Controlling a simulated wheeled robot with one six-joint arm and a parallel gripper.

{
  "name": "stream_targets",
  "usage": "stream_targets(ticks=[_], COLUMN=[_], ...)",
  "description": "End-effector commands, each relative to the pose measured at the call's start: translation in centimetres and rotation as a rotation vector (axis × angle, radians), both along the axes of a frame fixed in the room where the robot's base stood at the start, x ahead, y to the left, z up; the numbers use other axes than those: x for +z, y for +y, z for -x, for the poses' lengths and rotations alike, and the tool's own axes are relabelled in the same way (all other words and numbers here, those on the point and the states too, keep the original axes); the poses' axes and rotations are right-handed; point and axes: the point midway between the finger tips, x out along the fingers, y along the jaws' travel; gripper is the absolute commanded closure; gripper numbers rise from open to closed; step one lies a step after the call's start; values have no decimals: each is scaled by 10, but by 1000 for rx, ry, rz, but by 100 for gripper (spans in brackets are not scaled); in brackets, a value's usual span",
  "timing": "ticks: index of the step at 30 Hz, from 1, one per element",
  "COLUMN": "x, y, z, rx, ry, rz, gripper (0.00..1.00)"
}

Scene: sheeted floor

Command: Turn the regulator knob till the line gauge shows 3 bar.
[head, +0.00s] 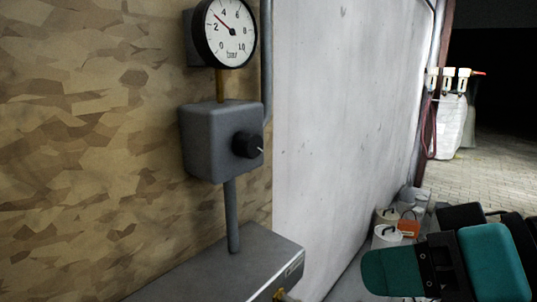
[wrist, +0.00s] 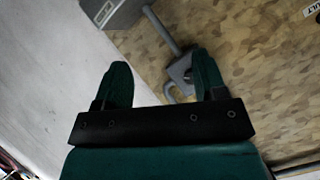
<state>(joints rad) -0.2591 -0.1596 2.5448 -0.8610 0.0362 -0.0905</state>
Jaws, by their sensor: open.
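The round white line gauge (head: 232,31) is at the top of the head view; its red needle points up-left between 2 and 4, at about 3. Below it, the grey regulator box (head: 212,140) carries the black regulator knob (head: 247,145), which has a pale mark on its face. My gripper (head: 366,272) is at the lower right, well apart from the knob. In the wrist view my gripper (wrist: 163,75) is open with nothing between its teal fingers. The grey regulator box (wrist: 180,70) shows beyond them, partly hidden by a finger; the gauge cannot be made out there.
A grey pipe (head: 231,215) runs from the box down to a grey cabinet (head: 225,270). A white wall panel (head: 345,110) stands to the right. White containers (head: 386,236) and an orange item (head: 408,228) sit behind my gripper. Space before the knob is clear.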

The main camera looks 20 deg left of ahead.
Motion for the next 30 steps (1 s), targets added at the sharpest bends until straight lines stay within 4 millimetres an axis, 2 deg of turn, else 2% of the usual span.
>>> stream_targets(ticks=[3, 6, 10, 14, 20, 28, 30], x=[29, 52, 68, 76, 79, 77, 77], y=[20, 25, 27, 31, 49, 80, 95], z=[-17, -28, -36, -39, -46, -59, -65], rx=[-54, -104, -145, -151, -151, -153, -149], ry=[-66, -100, -116, -117, -111, -113, -118], rz=[-248, -399, -496, -516, -512, -508, -509], gripper=[35, 35, 35, 35, 35, 35, 35])
